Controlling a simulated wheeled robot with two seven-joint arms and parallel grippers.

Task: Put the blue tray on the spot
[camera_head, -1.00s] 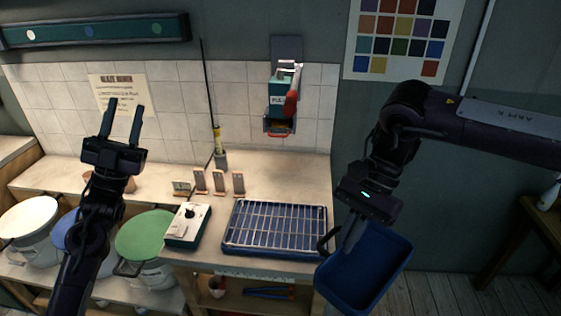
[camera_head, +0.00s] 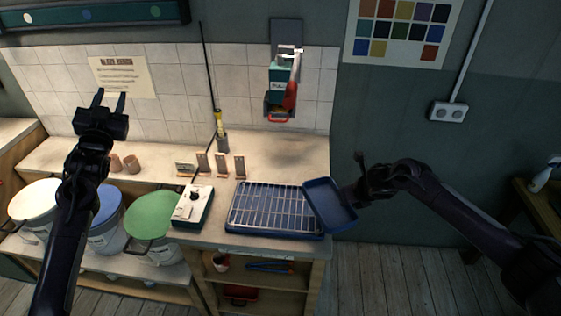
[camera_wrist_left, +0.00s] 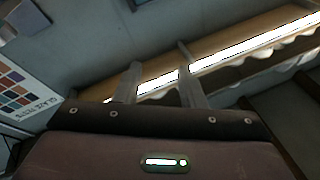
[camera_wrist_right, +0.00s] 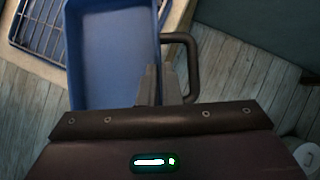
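The blue tray (camera_head: 330,205) is held at the right end of the counter, tilted, its left edge overlapping the wire-racked blue tray in the picture. My right gripper (camera_head: 361,192) is shut on its right side by the dark handle. In the right wrist view the blue tray (camera_wrist_right: 112,50) looks empty, and my fingers (camera_wrist_right: 160,88) are close together at its edge beside the handle loop. My left gripper (camera_head: 110,103) is raised, open and empty; its parted fingers (camera_wrist_left: 160,85) also show in the left wrist view. I cannot make out a marked spot.
The wire-racked blue tray (camera_head: 275,210) lies on the counter (camera_head: 290,165). A control box (camera_head: 192,207) stands left of it, with small upright pieces behind. Lidded buckets, one with a green lid (camera_head: 152,213), stand farther left.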

